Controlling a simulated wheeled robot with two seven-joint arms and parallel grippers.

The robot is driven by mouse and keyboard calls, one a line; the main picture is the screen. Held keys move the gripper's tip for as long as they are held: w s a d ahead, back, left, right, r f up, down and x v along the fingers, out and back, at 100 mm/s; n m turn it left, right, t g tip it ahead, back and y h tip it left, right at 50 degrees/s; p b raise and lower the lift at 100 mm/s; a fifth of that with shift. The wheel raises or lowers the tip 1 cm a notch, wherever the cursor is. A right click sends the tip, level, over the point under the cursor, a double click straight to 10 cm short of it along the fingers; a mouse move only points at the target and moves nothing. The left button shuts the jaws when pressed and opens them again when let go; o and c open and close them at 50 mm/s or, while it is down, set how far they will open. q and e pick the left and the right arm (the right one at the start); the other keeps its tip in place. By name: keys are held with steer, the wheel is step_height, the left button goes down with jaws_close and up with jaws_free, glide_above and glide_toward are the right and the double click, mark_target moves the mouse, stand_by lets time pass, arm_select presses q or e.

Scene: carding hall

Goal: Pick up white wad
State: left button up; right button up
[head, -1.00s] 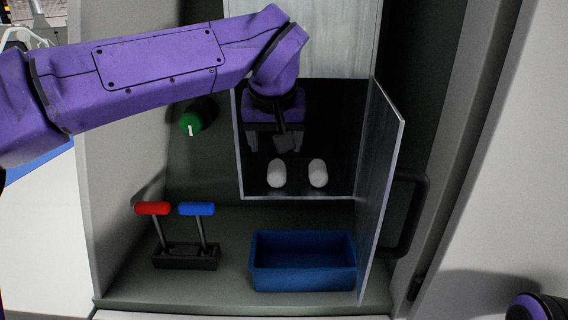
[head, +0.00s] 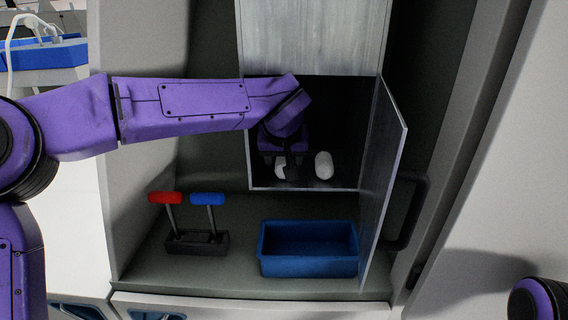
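Two white wads lie on the floor of the open metal compartment: the left wad (head: 280,172) and the right wad (head: 323,165). My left gripper (head: 284,160) reaches into the compartment from above, right over the left wad. Its fingers appear spread to either side of that wad, and a dark part of it covers some of the wad. I cannot see whether the fingers touch it. The right wad is clear of the gripper. My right gripper is out of view; only a purple piece of my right arm shows at the bottom right.
The compartment's door (head: 384,185) stands open on the right. Below is an empty blue bin (head: 308,268) on the ledge. Left of it are a red-handled lever (head: 165,198) and a blue-handled lever (head: 207,199). A dark handle (head: 414,215) is at the right.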

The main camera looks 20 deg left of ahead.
arm_select(q)
steer(key=c, duration=0.6)
